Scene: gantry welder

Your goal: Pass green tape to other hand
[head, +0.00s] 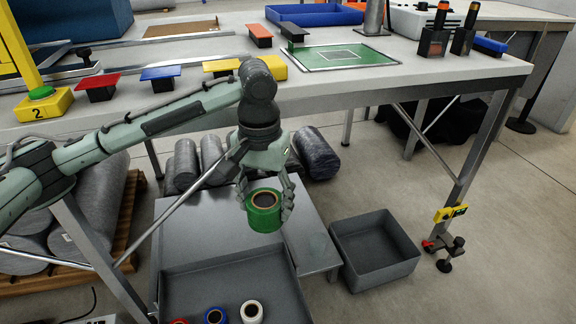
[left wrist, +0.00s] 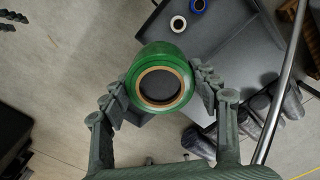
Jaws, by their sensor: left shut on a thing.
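The green tape (head: 264,221) is a thick roll with a brown core. My left gripper (head: 265,207) is shut on it, with one finger on each side of the roll. The roll is held in the air above the grey bench by the tray. In the left wrist view the green tape (left wrist: 152,51) sits between the fingers with its round opening facing the camera. Dark jointed tips at the top left edge of that view look like my right gripper (left wrist: 11,20), apart from the tape. My right gripper does not show in the head view.
A grey tray (head: 181,287) below holds a white roll (head: 251,311), a blue roll (head: 215,316) and a red one. An empty grey bin (head: 372,240) stands on the floor to the right. The large table (head: 440,80) runs behind the left arm, with coloured blocks on it.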

